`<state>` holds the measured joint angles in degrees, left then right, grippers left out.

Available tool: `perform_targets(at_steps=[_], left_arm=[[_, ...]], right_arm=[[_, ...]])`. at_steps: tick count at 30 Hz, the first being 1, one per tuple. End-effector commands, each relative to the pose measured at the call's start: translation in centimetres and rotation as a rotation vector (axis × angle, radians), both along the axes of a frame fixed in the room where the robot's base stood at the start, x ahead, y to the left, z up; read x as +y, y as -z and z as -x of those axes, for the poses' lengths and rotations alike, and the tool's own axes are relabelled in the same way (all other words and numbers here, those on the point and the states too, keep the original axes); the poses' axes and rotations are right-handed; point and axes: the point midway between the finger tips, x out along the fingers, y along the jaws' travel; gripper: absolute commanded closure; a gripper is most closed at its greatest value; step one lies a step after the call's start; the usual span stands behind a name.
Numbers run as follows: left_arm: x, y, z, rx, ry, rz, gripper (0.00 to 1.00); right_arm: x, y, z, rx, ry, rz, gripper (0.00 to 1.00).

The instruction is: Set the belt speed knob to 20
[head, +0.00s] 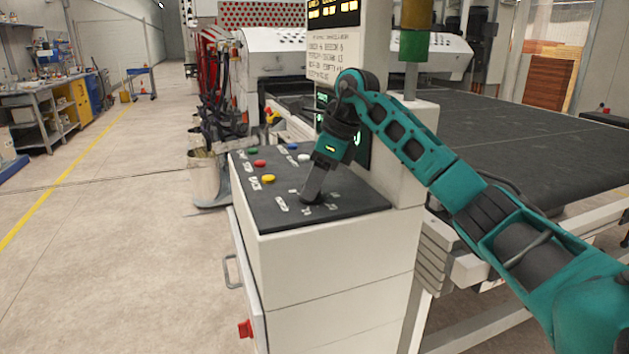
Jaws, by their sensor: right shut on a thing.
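The control panel (270,212) is the dark sloped top of a white cabinet. My right gripper (312,196) points down at the front right part of the panel, its fingers shut on the belt speed knob. The fingers hide most of the knob, so its pointer and setting cannot be read. White dial marks show around the fingertips, too small to read. My left gripper is not in view.
Red (260,163), green (252,150), yellow (268,179) and white (304,158) buttons sit on the panel behind and left of the gripper. A white post with a display (333,12) rises behind it. A wide dark belt (500,125) lies to the right. A red knob (245,328) sticks out of the cabinet front. Open floor lies left.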

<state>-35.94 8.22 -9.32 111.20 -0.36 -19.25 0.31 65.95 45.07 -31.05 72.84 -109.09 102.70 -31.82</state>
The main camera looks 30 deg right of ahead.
Motion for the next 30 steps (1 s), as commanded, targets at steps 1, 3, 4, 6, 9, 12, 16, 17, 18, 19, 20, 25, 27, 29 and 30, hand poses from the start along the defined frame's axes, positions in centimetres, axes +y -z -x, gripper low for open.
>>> perform_targets(at_steps=[1, 3, 4, 6, 9, 12, 16, 17, 18, 19, 20, 25, 27, 29, 30], left_arm=[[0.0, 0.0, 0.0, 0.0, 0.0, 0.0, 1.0], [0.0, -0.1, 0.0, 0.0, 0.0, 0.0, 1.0], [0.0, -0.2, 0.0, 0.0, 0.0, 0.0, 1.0], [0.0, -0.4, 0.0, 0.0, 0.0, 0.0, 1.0], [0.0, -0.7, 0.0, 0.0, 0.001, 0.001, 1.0], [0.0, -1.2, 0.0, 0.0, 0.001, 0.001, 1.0], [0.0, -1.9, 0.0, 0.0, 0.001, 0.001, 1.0], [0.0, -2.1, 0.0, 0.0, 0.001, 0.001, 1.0], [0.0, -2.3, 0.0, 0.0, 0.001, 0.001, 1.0], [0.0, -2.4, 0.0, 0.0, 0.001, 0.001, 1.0], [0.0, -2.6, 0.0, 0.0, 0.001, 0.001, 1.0], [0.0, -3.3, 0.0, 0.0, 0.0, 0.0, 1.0], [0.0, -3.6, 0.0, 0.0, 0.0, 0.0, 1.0], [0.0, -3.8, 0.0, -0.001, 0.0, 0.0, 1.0], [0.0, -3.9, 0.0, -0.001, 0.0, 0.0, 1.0]], right_arm=[[0.0, 0.0, 0.0, 0.0, 0.003, 0.0, 0.88], [0.0, -0.1, 0.0, 0.0, 0.012, 0.0, 0.88], [0.0, -0.1, 0.0, -0.001, 0.019, 0.001, 0.88], [0.0, -0.1, 0.0, 0.001, 0.039, 0.001, 0.88], [0.0, -0.2, 0.1, 0.0, 0.086, 0.002, 0.88], [0.1, -0.2, 0.1, 0.0, 0.151, 0.002, 0.88], [0.1, -0.2, 0.1, 0.0, 0.259, 0.003, 0.88], [0.1, -0.3, 0.2, 0.0, 0.287, 0.003, 0.88], [0.2, -0.3, 0.2, -0.001, 0.324, 0.002, 0.88], [0.2, -0.3, 0.2, 0.0, 0.351, 0.002, 0.88], [0.2, -0.3, 0.2, 0.0, 0.381, 0.002, 0.88], [0.3, -0.2, 0.2, -0.001, 0.541, 0.003, 0.88], [0.4, -0.2, 0.2, -0.001, 0.606, 0.002, 0.88], [0.4, -0.2, 0.2, -0.002, 0.66, 0.002, 0.88], [0.4, -0.2, 0.2, -0.001, 0.696, 0.001, 0.88]])
